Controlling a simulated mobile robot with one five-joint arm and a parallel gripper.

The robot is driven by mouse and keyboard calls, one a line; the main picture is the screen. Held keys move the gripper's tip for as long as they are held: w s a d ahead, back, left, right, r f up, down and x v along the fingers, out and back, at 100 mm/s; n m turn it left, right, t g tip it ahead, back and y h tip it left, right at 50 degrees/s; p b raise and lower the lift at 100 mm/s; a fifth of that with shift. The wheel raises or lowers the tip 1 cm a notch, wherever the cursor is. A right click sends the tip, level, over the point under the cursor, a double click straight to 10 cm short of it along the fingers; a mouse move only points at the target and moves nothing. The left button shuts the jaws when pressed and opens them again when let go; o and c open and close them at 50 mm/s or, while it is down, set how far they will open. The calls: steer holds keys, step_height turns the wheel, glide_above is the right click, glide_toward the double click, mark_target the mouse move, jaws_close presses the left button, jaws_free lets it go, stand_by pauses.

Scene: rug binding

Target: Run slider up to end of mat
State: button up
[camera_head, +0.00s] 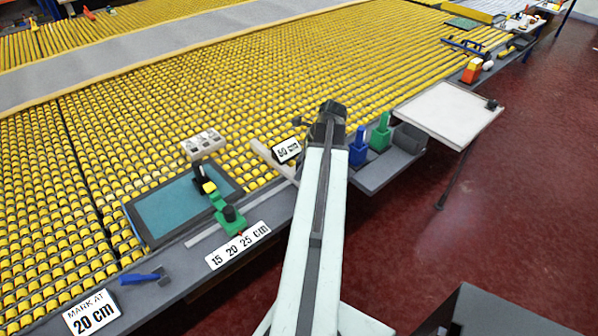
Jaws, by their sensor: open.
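A teal mat (172,210) with a dark border lies on the roller bed near the front edge, left of my arm. A green slider (232,219) with a black knob stands at the mat's front right edge, above a "15 20 25 cm" label (238,245). A green arm with a yellow block (209,188) and a black part reaches from it over the mat's right side. A pale rail (205,234) runs along the mat's front edge. My gripper (331,110) is open, right of the slider and apart from it; its fingertips are hard to make out.
A white block (204,143) stands behind the mat. A "60 cm" sign (287,151) and pale bar sit between mat and gripper. Blue (358,149) and green (380,133) holders and a white side table (455,108) stand right. A blue tool (140,278) lies front left.

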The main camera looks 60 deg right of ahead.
jaws_close()
steer(key=shift+d+r, duration=0.1)
stand_by(1.2)
